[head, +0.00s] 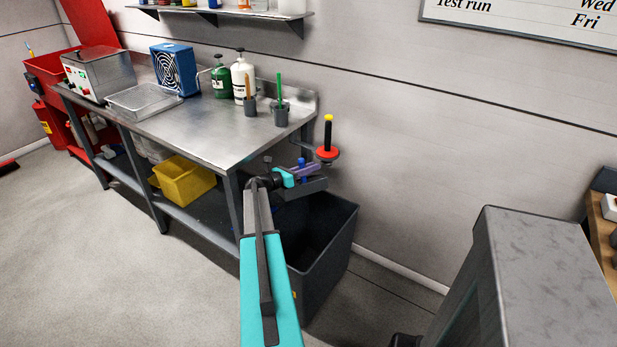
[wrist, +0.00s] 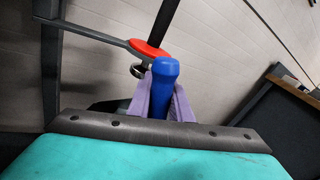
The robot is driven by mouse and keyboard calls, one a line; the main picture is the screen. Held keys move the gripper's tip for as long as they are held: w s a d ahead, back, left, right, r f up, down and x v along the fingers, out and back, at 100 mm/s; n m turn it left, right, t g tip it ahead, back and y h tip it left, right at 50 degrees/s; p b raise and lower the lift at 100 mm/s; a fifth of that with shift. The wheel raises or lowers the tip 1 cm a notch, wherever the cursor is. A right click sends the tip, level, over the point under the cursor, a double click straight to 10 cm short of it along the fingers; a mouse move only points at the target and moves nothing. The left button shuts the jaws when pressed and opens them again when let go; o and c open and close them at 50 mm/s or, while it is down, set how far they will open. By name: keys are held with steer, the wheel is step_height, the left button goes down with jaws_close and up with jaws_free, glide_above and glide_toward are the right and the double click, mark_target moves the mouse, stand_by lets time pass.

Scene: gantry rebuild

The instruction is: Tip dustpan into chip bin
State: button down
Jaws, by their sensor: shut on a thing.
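My gripper (head: 308,170) has purple fingers and is shut on a blue handle (head: 302,162). In the wrist view the handle (wrist: 164,75) stands up between the two purple fingers (wrist: 162,102). A dark grey pan-like piece (head: 310,187) shows just below the gripper and appears to be the dustpan. I cannot make out its tilt or any chips on it. The dark grey chip bin (head: 342,245) stands on the floor right of the bench end. The gripper and dustpan are above its back part. My arm hides part of the bin, and its inside is dark.
The steel bench (head: 200,130) ends left of the bin. A red disc (head: 328,154) on a black rod sits close behind the gripper, by the wall. A yellow tub (head: 185,182) is on the lower shelf. Open floor lies at front left.

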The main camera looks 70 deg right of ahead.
step_height(320, 180, up, 3)
steer(key=m+b, duration=0.3)
steer(key=shift+f+b, duration=0.2)
steer(key=shift+b, duration=0.2)
stand_by(0.4)
stand_by(1.1)
steer(key=shift+a, duration=0.15)
